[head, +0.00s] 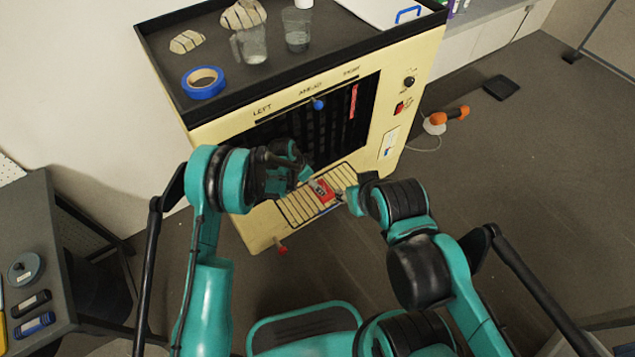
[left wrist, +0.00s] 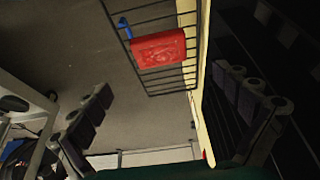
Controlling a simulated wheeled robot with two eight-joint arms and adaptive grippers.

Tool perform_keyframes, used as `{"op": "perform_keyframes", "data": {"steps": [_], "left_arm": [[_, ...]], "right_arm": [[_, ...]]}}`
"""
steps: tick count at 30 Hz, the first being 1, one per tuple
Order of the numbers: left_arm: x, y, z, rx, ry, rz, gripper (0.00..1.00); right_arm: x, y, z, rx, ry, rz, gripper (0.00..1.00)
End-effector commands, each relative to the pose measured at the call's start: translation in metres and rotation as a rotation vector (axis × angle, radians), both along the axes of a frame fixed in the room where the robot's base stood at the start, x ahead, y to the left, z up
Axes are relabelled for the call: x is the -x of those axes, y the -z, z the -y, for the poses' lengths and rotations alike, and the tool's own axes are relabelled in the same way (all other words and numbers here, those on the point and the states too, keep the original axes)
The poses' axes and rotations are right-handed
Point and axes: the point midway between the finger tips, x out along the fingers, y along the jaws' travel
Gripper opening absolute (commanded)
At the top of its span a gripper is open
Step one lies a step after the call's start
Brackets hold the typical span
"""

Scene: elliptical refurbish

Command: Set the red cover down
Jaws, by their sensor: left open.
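The red cover (head: 322,189) lies on the wire rack (head: 296,208) at the front of the cream cabinet. In the left wrist view the red cover (left wrist: 158,48) shows against the bars of the rack (left wrist: 165,82). My left gripper (head: 303,176) is just left of the cover in the head view. Its fingers are spread on either side of the left wrist view, and nothing is between them. My right gripper (head: 347,194) is close to the right of the cover; its fingers are small and partly hidden, so I cannot tell their state or whether they touch it.
The cabinet (head: 413,60) has a dark front panel, a blue knob (head: 318,104) and a red switch (head: 399,108). Blue tape (head: 203,82) and glasses (head: 297,30) stand on top. An orange-handled tool (head: 447,119) lies on the floor at right. A dark table (head: 32,240) is at left.

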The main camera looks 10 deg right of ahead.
Motion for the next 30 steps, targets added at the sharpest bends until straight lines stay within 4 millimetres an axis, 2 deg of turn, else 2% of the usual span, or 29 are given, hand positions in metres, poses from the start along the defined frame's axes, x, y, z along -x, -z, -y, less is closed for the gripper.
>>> {"op": "perform_keyframes", "data": {"steps": [1,6,30], "left_arm": [[0.001,-0.010,-0.003,0.000,-0.001,0.000,1.00],[0.003,-0.023,-0.008,0.000,0.000,0.000,1.00],[0.004,-0.024,-0.009,0.000,0.001,0.000,1.00]], "right_arm": [[0.000,-0.005,0.000,0.000,0.000,0.000,0.38],[0.000,-0.008,0.000,0.000,0.000,0.000,0.38],[0.000,-0.008,0.000,0.000,0.000,0.000,0.38]]}}
